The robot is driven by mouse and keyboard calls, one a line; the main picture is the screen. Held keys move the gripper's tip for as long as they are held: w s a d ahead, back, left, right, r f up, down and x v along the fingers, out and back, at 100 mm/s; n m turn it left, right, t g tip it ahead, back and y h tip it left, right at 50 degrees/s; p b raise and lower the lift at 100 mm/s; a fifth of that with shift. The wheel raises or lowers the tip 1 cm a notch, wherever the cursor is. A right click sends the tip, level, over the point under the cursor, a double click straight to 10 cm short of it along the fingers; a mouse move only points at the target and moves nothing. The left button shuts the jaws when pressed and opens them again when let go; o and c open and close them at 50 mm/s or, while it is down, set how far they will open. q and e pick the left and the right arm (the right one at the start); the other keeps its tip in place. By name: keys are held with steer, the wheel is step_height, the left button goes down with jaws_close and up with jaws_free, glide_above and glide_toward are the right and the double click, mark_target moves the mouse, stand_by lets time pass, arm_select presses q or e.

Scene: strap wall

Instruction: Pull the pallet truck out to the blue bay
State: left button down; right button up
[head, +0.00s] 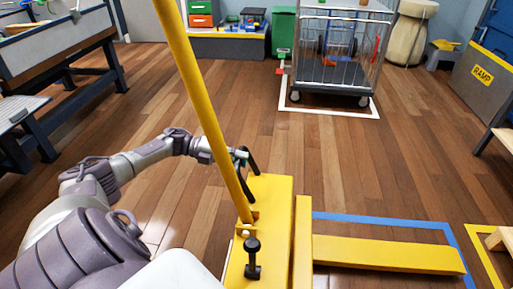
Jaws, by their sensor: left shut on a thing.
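The yellow pallet truck (268,205) stands at the bottom middle of the head view. Its long yellow pole (197,85) leans up and to the left, out of the top of the picture. One yellow fork (385,254) points right and lies within the blue tape outline of the blue bay (385,219). The truck's body is at the left of the visible blue tape. My left gripper (241,158) is shut on a black handle (253,163) at the far end of the body. The fingertips are small and partly hidden. My right gripper is out of view.
A wire cage trolley (338,50) stands in a white outline at the back. Yellow tape (484,258) and a wooden piece (497,238) lie at the right. A workbench (60,50) is at the left. The middle floor is clear.

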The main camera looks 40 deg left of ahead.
arm_select(q)
steer(key=shift+s+a+f, duration=0.1)
steer(key=shift+s+a, duration=0.35)
steer(key=shift+a, duration=0.25)
steer(key=c, duration=1)
jaws_free()
steer(key=shift+s+a, duration=0.15)
steer(key=shift+a, duration=0.05)
steer(key=shift+d, duration=0.1)
steer(key=v, duration=1.2)
